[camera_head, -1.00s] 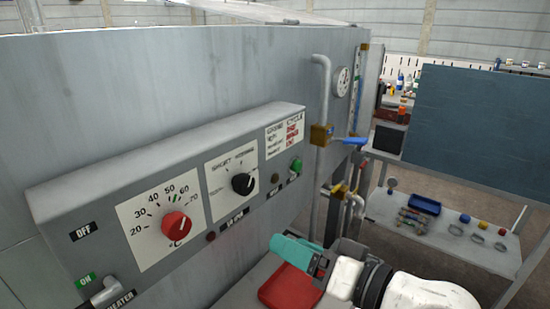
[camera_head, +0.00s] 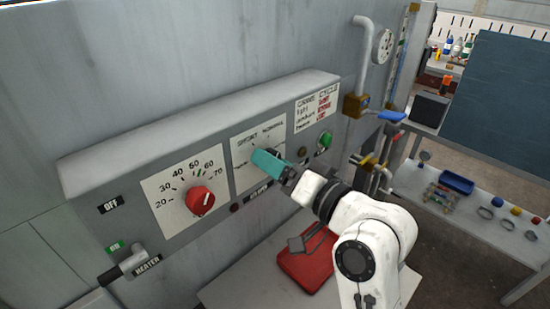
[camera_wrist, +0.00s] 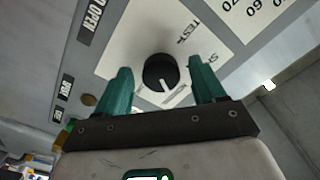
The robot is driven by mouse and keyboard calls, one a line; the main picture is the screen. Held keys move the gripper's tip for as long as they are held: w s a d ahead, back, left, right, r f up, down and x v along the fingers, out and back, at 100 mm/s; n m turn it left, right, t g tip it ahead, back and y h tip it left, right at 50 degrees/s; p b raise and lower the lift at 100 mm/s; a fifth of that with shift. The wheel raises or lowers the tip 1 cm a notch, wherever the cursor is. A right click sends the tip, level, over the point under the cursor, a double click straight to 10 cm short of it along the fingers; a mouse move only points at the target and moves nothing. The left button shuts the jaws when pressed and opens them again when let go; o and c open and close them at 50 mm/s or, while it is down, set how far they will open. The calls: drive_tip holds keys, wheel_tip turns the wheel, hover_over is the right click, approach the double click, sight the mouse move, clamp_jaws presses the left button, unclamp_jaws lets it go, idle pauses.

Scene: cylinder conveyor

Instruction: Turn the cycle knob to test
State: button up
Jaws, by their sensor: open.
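The cycle knob (camera_wrist: 160,72) is black and round with a white pointer line, on a white label plate (camera_wrist: 128,38) with the word TEST beside it. In the wrist view the pointer is turned away from TEST. My gripper (camera_wrist: 161,82) is open, with one teal finger on each side of the knob; I cannot tell whether they touch it. In the head view my gripper (camera_head: 267,162) is at the cycle plate (camera_head: 244,146), marked SHORT and NORMAL, and hides the knob.
A red temperature knob (camera_head: 200,201) is left of the cycle plate. A heater lever (camera_head: 128,265) is at lower left. A green button (camera_head: 325,140) is to the right, near pipes with a blue-handled valve (camera_head: 391,116). A red object (camera_head: 307,265) lies below the panel.

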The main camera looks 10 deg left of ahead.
drive_tip(key=shift+w+a, duration=0.2)
drive_tip(key=shift+a, duration=0.1)
drive_tip(key=shift+c, duration=0.3)
drive_tip(key=c, duration=1)
